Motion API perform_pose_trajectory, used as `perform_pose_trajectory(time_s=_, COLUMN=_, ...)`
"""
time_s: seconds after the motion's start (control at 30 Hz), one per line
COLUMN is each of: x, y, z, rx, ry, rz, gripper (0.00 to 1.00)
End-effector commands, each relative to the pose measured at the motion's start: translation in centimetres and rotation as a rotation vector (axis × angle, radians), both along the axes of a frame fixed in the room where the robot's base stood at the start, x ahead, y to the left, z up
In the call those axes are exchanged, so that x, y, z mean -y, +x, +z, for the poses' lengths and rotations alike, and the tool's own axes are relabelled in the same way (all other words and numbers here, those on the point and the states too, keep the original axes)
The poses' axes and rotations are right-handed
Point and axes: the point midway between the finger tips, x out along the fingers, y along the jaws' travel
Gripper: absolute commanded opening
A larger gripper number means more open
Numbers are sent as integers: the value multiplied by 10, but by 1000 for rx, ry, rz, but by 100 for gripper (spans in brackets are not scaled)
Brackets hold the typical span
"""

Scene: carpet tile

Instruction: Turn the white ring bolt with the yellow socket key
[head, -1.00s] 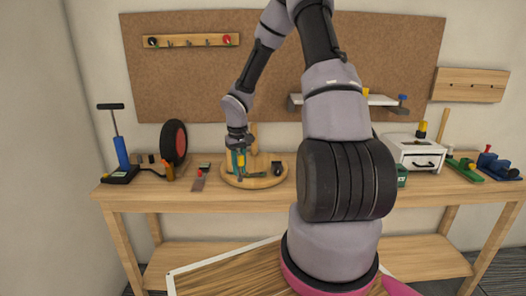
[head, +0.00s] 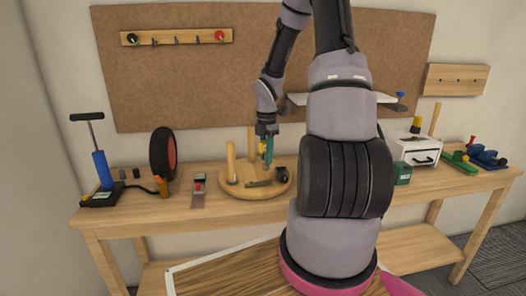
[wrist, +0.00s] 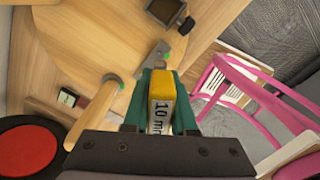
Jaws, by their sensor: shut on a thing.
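My gripper (head: 266,152) hangs over the round wooden board (head: 228,190) on the workbench. Its teal fingers are shut on the yellow socket key (wrist: 161,92), which carries a "10 mm" label in the wrist view. In the head view the key (head: 264,150) is a small yellow piece between the fingers. Its lower end is hard to make out. I cannot pick out the white ring bolt in either view.
Wooden posts (head: 231,164) stand on the round board, beside a dark cup (head: 282,175). A black wheel with a red hub (head: 163,154) and a blue pump (head: 102,170) stand left. A white drawer box (head: 416,152) is right. A pink chair (wrist: 222,82) shows below the bench.

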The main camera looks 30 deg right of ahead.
Motion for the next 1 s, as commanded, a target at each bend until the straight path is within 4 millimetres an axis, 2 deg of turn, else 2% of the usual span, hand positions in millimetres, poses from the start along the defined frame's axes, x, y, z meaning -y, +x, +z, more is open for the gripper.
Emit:
perform_pose_trajectory(time_s=0.57, x=3, y=-1, z=-1, rx=0, ry=0, rz=48, gripper=0)
perform_pose_trajectory(time_s=1.0, x=2, y=-1, z=-22, rx=0, ry=1, rz=46, gripper=0)
